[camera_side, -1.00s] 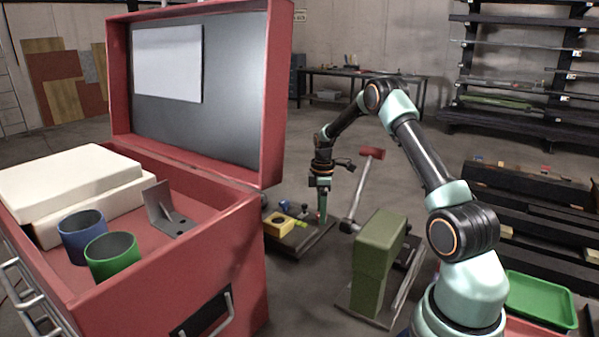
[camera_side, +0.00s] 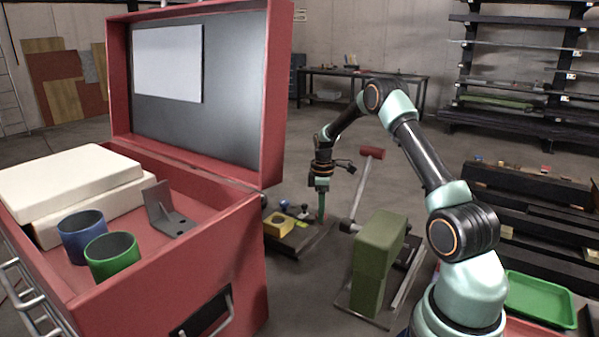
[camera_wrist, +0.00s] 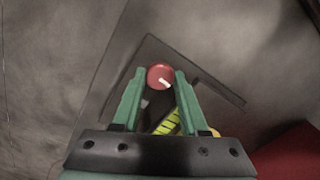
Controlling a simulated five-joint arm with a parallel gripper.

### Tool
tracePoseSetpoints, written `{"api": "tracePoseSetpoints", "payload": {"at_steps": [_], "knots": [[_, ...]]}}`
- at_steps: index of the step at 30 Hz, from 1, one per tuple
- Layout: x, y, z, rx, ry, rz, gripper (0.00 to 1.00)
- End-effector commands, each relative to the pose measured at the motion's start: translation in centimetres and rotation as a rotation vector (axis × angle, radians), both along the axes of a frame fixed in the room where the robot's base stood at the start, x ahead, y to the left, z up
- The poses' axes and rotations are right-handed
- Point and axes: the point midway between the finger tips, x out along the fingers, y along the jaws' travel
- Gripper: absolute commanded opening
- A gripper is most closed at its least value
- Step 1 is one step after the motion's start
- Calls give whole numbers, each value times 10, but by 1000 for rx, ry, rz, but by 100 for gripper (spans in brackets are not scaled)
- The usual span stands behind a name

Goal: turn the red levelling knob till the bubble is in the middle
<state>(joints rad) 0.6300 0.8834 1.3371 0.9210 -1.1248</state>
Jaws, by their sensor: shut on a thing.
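The red levelling knob (camera_wrist: 160,77), round with a short white mark, sits between the fingertips of my gripper (camera_wrist: 160,83) in the wrist view. The green fingers are shut on it from left and right. In the side view my gripper (camera_side: 322,207) points straight down at the right part of a dark plate, and its finger hides the knob. A yellow-green striped vial (camera_wrist: 168,122) lies behind the knob, partly covered by the fingers. It shows small in the side view (camera_side: 302,224). I cannot make out the bubble.
A yellow block (camera_side: 279,227) and a small blue-topped part (camera_side: 284,204) stand on the dark plate (camera_side: 290,246). An open red toolbox (camera_side: 225,225) is close on the left. An olive box (camera_side: 378,260) and a red-headed hammer (camera_side: 365,185) are to the right.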

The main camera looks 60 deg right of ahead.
Motion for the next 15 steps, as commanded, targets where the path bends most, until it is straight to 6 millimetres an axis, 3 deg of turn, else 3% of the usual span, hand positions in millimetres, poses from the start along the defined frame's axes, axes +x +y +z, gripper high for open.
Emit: {"api": "tracePoseSetpoints", "payload": {"at_steps": [15], "knots": [[0,0,1,0,1,-468,0]]}}
